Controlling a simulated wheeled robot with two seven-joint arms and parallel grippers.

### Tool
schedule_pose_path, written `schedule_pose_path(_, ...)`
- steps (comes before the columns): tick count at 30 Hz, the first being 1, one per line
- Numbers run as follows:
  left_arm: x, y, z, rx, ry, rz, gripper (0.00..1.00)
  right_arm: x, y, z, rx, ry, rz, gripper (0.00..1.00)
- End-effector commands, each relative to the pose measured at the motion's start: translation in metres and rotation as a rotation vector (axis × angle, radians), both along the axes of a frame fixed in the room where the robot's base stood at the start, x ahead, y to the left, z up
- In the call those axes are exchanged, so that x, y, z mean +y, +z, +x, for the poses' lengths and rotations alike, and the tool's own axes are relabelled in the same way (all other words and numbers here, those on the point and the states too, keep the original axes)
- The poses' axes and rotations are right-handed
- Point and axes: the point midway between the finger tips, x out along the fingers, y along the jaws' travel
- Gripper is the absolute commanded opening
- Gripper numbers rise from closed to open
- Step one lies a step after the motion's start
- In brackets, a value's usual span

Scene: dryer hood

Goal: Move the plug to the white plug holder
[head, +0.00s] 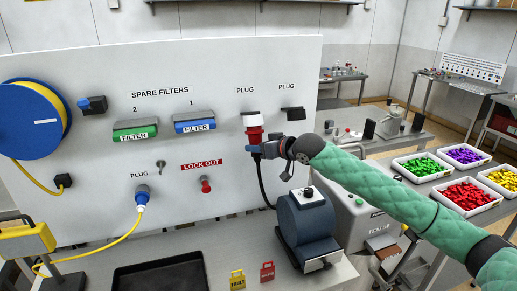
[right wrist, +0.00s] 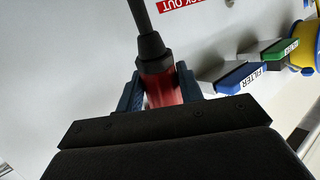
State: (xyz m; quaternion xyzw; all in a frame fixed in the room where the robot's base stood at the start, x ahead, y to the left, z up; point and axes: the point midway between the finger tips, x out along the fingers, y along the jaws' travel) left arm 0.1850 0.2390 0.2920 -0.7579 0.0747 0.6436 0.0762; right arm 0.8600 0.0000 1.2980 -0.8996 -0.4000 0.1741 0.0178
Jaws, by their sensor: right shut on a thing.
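The red plug (head: 254,135) is on the upright white panel, directly below the white plug holder (head: 250,118). From here I cannot tell how far the plug sits in it. My right gripper (head: 257,149) is shut around the lower part of the plug, its arm coming from the right. In the right wrist view the red plug (right wrist: 161,88) is between the two dark blue fingers (right wrist: 160,92), with its black collar and cable (right wrist: 140,20) running out past them. A black plug holder (head: 292,113) is to the right of the white one. My left gripper is out of view.
A blue-grey machine (head: 306,222) stands below the plug, near the hanging cable (head: 264,185). Green (head: 135,131) and blue (head: 195,123) filters are on the panel to the left. A blue plug with yellow cable (head: 141,198) is lower left. Trays of coloured parts (head: 467,195) stand right.

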Motion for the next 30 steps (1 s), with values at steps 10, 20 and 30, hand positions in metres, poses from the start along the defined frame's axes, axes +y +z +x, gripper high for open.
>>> schedule_pose_path(10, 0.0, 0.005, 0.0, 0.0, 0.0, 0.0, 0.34, 0.001, 0.01, 0.003, -0.003, 0.0, 0.002, 0.0)
schedule_pose_path(20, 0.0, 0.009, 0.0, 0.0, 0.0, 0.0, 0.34, 0.001, 0.017, 0.005, -0.005, 0.0, 0.002, 0.0)
schedule_pose_path(30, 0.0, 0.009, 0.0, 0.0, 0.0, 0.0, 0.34, 0.001, 0.015, 0.005, -0.003, 0.0, 0.002, 0.62)
